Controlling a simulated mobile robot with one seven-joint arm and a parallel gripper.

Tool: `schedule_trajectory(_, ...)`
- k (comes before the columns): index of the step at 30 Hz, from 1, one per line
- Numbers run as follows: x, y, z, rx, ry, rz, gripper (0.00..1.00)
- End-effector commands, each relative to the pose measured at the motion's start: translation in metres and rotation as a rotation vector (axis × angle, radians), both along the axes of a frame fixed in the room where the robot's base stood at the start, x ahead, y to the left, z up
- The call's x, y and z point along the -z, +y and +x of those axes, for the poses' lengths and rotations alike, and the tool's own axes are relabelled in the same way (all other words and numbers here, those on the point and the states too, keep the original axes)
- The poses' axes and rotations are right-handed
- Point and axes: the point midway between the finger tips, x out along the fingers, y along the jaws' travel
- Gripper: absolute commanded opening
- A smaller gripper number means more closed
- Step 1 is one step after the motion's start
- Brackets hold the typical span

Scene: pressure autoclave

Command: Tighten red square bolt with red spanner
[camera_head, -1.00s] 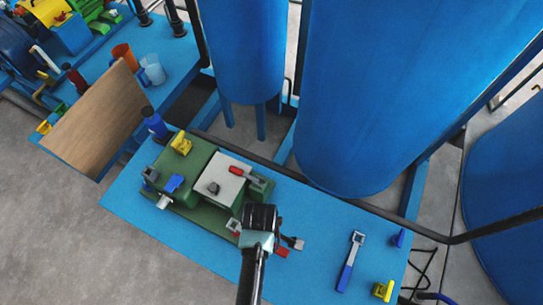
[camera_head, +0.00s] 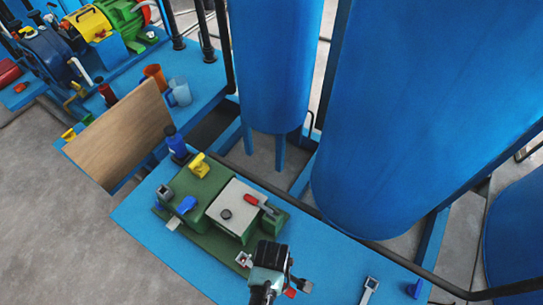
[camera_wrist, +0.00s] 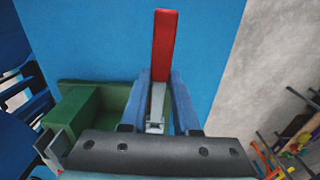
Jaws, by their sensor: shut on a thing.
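My gripper (camera_head: 284,280) is at the front right of the green machine (camera_head: 214,200), low over the blue bench. In the wrist view its two fingers (camera_wrist: 160,85) are shut on the grey shaft of the red spanner (camera_wrist: 164,50), whose red handle points away from the palm. In the head view the spanner's red handle (camera_head: 291,293) shows to the right of the gripper. A pale square head with red in it (camera_head: 243,259) shows on the left, by the machine's front. The red part may be the bolt. I cannot tell whether the head is seated around it.
Large blue tanks (camera_head: 420,110) stand behind the bench. A yellow piece (camera_head: 199,165) and a blue bottle (camera_head: 176,143) stand at the machine's back left.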

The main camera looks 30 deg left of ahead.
Motion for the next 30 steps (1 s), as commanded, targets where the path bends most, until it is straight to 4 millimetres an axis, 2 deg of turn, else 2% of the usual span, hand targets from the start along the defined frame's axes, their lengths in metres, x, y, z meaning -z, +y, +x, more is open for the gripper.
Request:
schedule_trajectory(3,0.015,0.000,0.001,0.000,-0.002,0.001,0.00)
schedule_trajectory(8,0.023,0.000,0.001,0.000,-0.001,0.001,0.00)
schedule_trajectory(30,0.022,0.000,0.001,0.000,-0.001,0.000,0.00)
